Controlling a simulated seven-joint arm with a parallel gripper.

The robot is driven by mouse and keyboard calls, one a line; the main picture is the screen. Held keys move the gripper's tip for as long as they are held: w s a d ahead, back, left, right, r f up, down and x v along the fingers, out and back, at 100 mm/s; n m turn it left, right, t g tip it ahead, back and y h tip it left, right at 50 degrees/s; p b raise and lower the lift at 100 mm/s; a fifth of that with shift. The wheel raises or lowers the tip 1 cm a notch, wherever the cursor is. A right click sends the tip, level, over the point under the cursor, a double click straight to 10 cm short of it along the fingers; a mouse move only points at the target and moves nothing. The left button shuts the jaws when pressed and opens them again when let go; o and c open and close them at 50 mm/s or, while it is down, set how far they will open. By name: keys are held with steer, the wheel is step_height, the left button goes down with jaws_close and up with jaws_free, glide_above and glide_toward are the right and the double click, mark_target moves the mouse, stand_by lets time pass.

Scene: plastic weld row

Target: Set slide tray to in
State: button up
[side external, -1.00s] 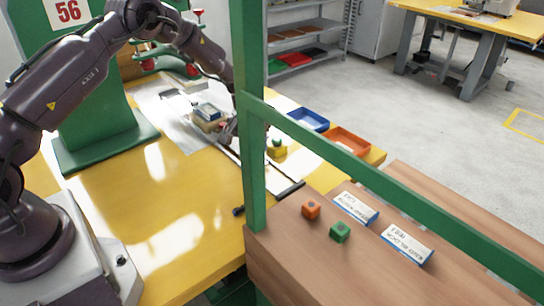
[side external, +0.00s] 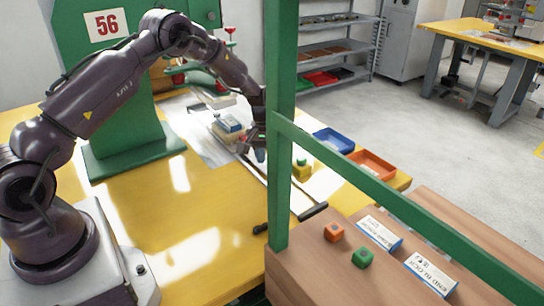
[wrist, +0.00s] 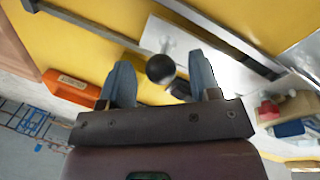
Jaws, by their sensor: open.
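A pale metal plate, which looks like the slide tray (wrist: 195,47), lies flat beside dark rails on the yellow table in the wrist view. A round black knob (wrist: 160,68) shows between my two fingers, near the plate's edge; I cannot tell whether it is fixed to the plate. My gripper (wrist: 162,82) is open, with one finger on each side of the knob in the picture and no clear contact. In the side view my gripper (side external: 259,154) is low over the table, partly behind the green post, and the knob is hidden there.
A yellow block (side external: 301,169), a blue bin (side external: 334,140) and an orange bin (side external: 372,166) lie to the right. A green guard frame (side external: 279,100) stands in front. The left front table area is clear.

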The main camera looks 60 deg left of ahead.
step_height(320, 180, up, 12)
steer(key=s+a, duration=0.1)
steer(key=a, duration=0.1)
steer(key=shift+s+r, duration=0.2)
steer(key=shift+r, duration=0.05)
steer(key=w+d+f+m+g+y, duration=0.1)
steer(key=w+d+m+y, duration=0.15)
steer(key=d, duration=0.35)
steer(key=a+f, duration=0.1)
steer(key=f, duration=0.3)
steer(key=a+f+m+y, duration=0.1)
steer(key=f, duration=0.3)
steer(key=a+f+m, duration=0.1)
steer(key=f, duration=0.3)
steer(key=shift+s+a+g+y, duration=0.25)
steer(key=shift+s+a+g, duration=0.05)
steer(key=shift+a, duration=0.1)
steer(key=shift+r, duration=0.1)
steer(key=shift+c, duration=0.2)
